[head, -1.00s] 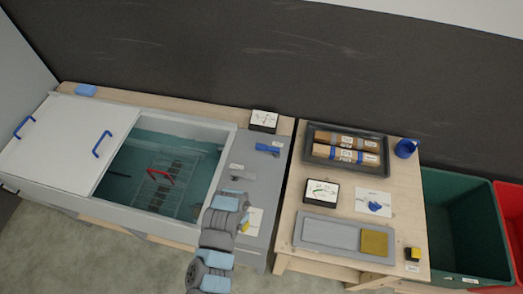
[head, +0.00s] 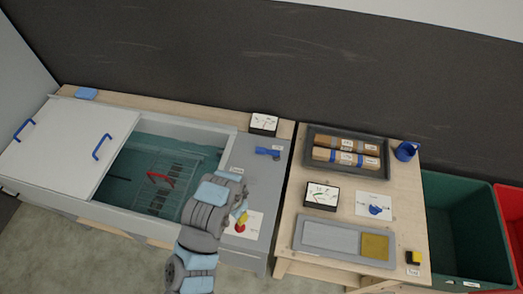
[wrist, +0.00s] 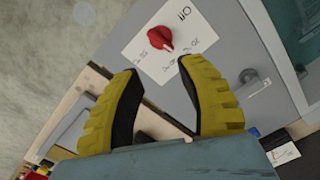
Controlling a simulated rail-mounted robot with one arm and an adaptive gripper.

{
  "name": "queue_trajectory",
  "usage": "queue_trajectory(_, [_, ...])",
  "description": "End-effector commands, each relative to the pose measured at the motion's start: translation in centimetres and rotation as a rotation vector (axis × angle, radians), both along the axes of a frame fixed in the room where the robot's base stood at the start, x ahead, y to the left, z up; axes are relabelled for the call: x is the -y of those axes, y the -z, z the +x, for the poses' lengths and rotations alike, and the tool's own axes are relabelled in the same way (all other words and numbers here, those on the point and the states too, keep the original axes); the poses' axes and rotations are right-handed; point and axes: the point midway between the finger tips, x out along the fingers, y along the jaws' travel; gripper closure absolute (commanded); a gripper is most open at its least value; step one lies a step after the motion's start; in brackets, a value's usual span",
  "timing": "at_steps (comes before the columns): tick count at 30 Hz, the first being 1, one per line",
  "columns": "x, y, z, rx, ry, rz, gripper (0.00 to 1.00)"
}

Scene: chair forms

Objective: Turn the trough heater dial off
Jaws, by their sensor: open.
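The red heater dial (wrist: 160,38) sits on a white card (wrist: 185,45) fixed to the grey panel, with "Off" and temperature marks written around it. In the head view the dial (head: 240,228) shows on the panel at the right end of the water trough (head: 118,178). My gripper (wrist: 160,68) is open and empty. Its two yellow fingers with dark pads point toward the dial, which appears beyond the gap between the tips, apart from them. In the head view my gripper (head: 242,214) is largely hidden by my wrist, close to the dial.
A blue handle (head: 267,153) and a gauge (head: 264,124) stand farther back on the panel side. A wire basket with a red handle (head: 160,178) is in the trough.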

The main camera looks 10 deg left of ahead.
Motion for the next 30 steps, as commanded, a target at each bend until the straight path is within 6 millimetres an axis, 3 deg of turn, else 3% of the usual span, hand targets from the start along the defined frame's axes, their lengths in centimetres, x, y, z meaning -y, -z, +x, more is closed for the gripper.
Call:
queue_trajectory(1, [-0.1, -1.2, 0.0, 0.0, 0.0, 0.004, 0.61])
queue_trajectory(11, [-0.1, -5.1, 0.0, 0.0, 0.0, 0.001, 0.61])
queue_trajectory(30, [2.4, -4.5, 8.1, 0.354, -0.09, -0.088, 0.61])
